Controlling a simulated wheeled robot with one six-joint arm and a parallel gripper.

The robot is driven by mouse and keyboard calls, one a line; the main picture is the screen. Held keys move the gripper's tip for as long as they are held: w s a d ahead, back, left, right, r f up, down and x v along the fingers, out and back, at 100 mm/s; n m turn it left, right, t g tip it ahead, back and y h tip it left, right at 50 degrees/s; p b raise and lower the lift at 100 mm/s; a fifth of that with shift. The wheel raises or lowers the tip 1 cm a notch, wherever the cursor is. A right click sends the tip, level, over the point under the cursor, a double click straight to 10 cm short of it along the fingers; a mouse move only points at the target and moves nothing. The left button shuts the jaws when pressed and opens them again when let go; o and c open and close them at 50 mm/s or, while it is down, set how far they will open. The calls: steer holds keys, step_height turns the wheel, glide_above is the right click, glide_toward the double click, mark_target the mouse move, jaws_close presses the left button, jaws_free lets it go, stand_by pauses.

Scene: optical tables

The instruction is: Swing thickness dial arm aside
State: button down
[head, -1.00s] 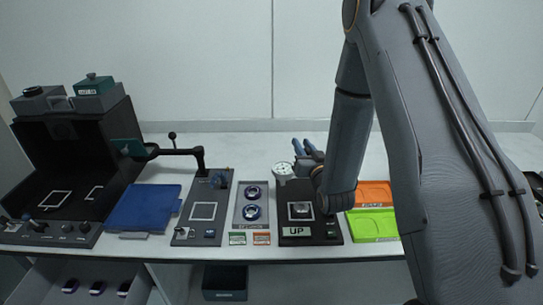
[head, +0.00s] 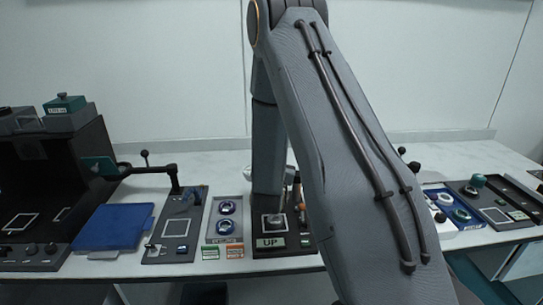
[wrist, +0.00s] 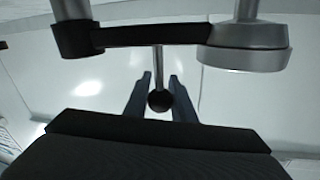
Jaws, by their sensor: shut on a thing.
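In the wrist view, my gripper (wrist: 160,76) is shut on the small dark ball knob (wrist: 159,101), its blue-grey fingers on either side of the knob and its thin stem. The stem runs up to the black dial arm (wrist: 145,36). This arm joins a metal post (wrist: 70,30) at the left to the round silver dial head (wrist: 245,50) at the right. In the head view, the black thickness station (head: 285,243) carries an "UP" sign (head: 270,243). My own arm hides the gripper and most of the dial arm there.
Left of the station stand a tray with two blue-ringed discs (head: 226,216), a dark panel with a lever arm (head: 175,228), a blue mat (head: 112,228) and a large black box (head: 50,165). Another station (head: 490,207) stands at the far right. The wall rises close behind the table.

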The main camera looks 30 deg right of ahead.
steer(key=c, duration=1.5)
jaws_free()
steer(key=shift+w+d, duration=0.1)
steer(key=shift+d, duration=0.05)
steer(key=b+v, duration=0.2)
steer(key=v, duration=0.6)
steer(key=shift+w, duration=0.1)
step_height(320, 180, up, 5)
steer(key=p, duration=0.3)
